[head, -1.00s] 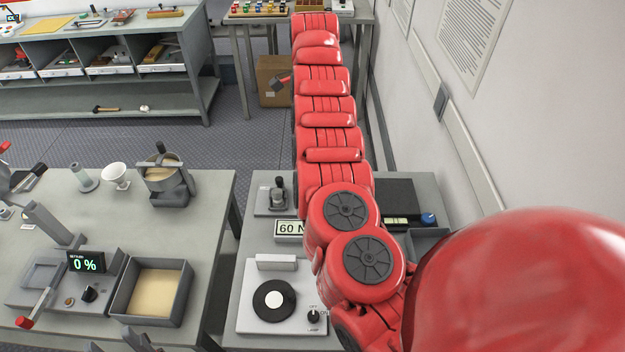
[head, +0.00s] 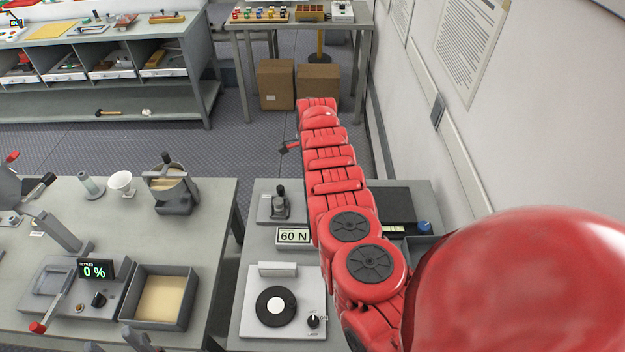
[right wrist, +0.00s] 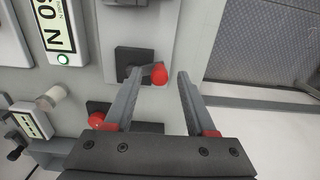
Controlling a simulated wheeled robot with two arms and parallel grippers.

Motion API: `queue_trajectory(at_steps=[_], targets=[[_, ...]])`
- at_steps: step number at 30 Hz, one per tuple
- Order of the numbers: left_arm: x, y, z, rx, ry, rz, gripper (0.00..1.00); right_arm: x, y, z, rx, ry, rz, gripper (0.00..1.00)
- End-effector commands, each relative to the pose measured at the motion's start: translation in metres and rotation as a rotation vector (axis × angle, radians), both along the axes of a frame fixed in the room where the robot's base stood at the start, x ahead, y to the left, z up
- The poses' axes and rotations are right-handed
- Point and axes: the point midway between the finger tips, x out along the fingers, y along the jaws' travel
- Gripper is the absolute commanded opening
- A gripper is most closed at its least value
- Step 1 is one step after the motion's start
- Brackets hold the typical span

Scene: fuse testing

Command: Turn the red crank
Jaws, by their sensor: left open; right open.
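In the right wrist view, a red-knobbed crank (right wrist: 160,74) with a short grey arm sits on a dark square mount. My right gripper (right wrist: 159,72) is open, with its fingertips to either side of the red knob in the picture. Contact cannot be told. A second red knob (right wrist: 97,120) is left of the fingers, partly hidden. In the head view, my red right arm reaches away over the right bench and its jaws are not clear. Tips of my left gripper (head: 112,341) show at the bottom edge, open and empty.
A 60 N display (head: 293,235) and a plate with a black disc (head: 264,306) are on the right bench. The left bench holds a 0% device (head: 94,270), a red-tipped lever (head: 38,327) and a sand-coloured tray (head: 136,299). The wall is close at right.

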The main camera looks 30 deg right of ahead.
Motion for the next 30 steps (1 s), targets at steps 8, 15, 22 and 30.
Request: queue_trajectory(at_steps=[8, 15, 22, 30], targets=[[0.0, 0.0, -0.0014, 0.0, 0.0, 0.0, 0.5, 0.0, 0.0004, -0.0155, 0.0, -0.001, 0.0, 0.56], [0.0, 0.0, -0.0014, 0.0, 0.0, 0.0, 0.5, -0.0001, 0.0004, -0.0156, 0.001, -0.001, 0.0, 0.54], [0.0, 0.0, -0.0014, 0.0, 0.0, 0.0, 0.5, -0.0001, 0.0005, -0.0155, 0.001, -0.001, 0.0, 0.13], [0.0, 0.0, -0.0014, 0.0, 0.0, 0.0, 0.5, -0.0003, 0.0005, -0.0154, 0.001, -0.001, 0.0, 0.0]])
